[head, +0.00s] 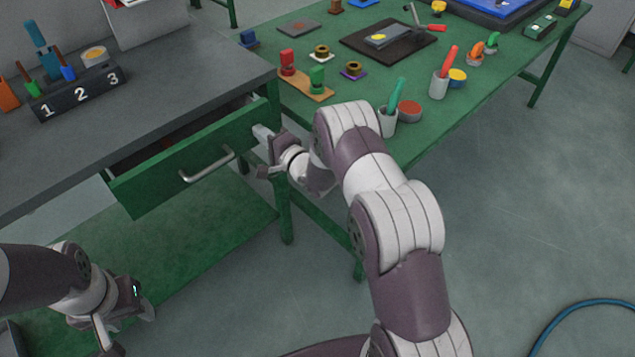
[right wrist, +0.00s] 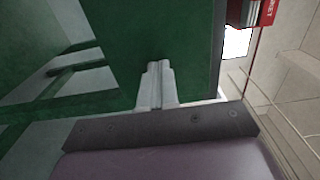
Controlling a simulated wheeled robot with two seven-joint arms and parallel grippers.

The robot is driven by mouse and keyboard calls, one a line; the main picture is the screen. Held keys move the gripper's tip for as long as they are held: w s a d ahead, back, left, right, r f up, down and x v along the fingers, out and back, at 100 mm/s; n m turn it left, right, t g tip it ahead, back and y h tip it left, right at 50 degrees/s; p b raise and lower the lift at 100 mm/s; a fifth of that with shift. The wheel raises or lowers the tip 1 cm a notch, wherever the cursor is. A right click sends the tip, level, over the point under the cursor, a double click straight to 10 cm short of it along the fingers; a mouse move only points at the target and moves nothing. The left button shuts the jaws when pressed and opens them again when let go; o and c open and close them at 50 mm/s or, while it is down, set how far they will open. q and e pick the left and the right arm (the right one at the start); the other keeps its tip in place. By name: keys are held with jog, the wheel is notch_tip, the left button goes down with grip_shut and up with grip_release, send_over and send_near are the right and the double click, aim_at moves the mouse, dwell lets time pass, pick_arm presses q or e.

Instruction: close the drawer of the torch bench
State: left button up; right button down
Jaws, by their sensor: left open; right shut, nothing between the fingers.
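The torch bench (head: 175,75) has a dark grey top at the left of the head view. Its green drawer (head: 160,182) is partly open, with a dark gap showing behind the front panel. A silver bar handle (head: 208,166) is on that front. My right gripper (head: 262,133) is shut and empty at the right end of the drawer front. In the right wrist view its closed fingers (right wrist: 156,82) point at the green panel; I cannot tell whether they touch it. My left gripper (head: 132,330) is open and empty at the lower left, away from the drawer.
A numbered dark holder (head: 80,92) with tools stands on the bench top. A green table (head: 440,100) with cups, spools and blocks adjoins at right, close to my right arm. A green lower shelf (head: 190,235) lies beneath the drawer.

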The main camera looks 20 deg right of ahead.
aim_at(251, 124)
jog(key=b+x, duration=0.1)
jog(key=x, duration=0.3)
jog(key=shift+w+f+b, duration=0.1)
jog(key=shift+w+b, duration=0.1)
jog(key=shift+b, duration=0.1)
jog(key=shift+w+r, duration=0.1)
jog(key=shift+r, duration=0.2)
